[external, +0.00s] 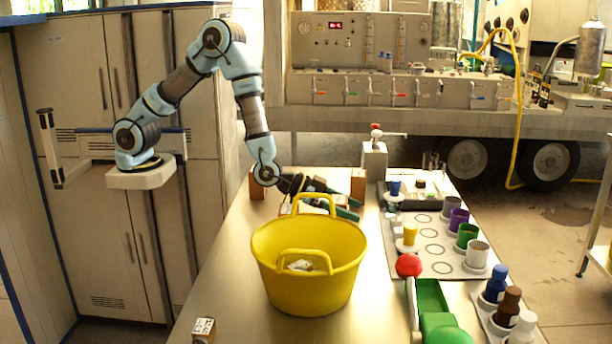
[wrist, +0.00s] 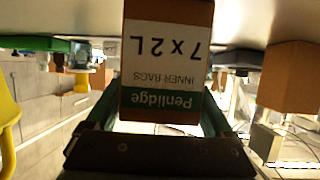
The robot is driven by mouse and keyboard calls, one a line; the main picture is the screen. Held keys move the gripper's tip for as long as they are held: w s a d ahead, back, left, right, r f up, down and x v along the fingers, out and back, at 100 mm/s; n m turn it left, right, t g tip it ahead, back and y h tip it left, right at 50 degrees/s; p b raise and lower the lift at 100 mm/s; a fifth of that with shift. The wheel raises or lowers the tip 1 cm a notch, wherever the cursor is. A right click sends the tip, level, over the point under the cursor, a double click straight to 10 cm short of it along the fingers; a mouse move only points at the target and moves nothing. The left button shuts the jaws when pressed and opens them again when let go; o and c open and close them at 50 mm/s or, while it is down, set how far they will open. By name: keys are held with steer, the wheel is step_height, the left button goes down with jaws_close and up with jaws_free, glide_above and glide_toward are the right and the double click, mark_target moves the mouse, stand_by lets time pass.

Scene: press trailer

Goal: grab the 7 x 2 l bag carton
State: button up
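The 7 x 2 L bag carton (wrist: 166,50) is a brown box with a white label and a dark green "Penlidge" band. It appears upside down in the wrist view, large and close. My gripper (external: 355,211) is low over the table behind the yellow bucket. Its green fingers are spread, one on each side of the carton in the wrist view. I cannot tell whether they touch it. In the external view the carton is mostly hidden by the fingers and the bucket handle.
The yellow bucket (external: 308,265) stands just in front of my gripper, with something pale inside. Brown boxes stand left (external: 257,187) and right (external: 358,186) of the gripper. Coloured cups on a mat (external: 405,262), a red ball (external: 409,265) and bottles fill the right side.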

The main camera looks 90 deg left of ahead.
steer(key=c, duration=1.1)
steer(key=shift+r, duration=0.1)
